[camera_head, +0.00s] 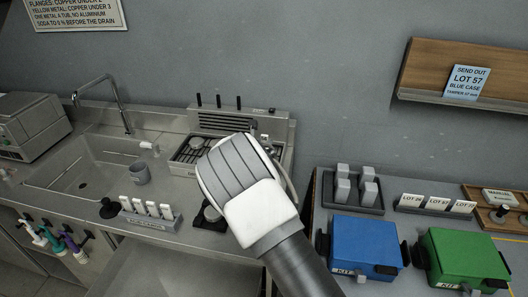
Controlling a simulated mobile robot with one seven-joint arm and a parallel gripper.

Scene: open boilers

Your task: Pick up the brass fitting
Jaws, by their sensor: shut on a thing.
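My arm comes in from the bottom centre, and its white and grey wrist covers the middle of the view. Only a small part of my gripper (266,141) shows past the wrist, in front of the steel unit at the back. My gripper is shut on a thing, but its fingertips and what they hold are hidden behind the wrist. I cannot make out a brass fitting anywhere in this view.
A small rack of white tags (150,213) stands in front. On the right bench are a blue case (363,248), a green case (464,257) and a dark tray (352,207) of grey blocks.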

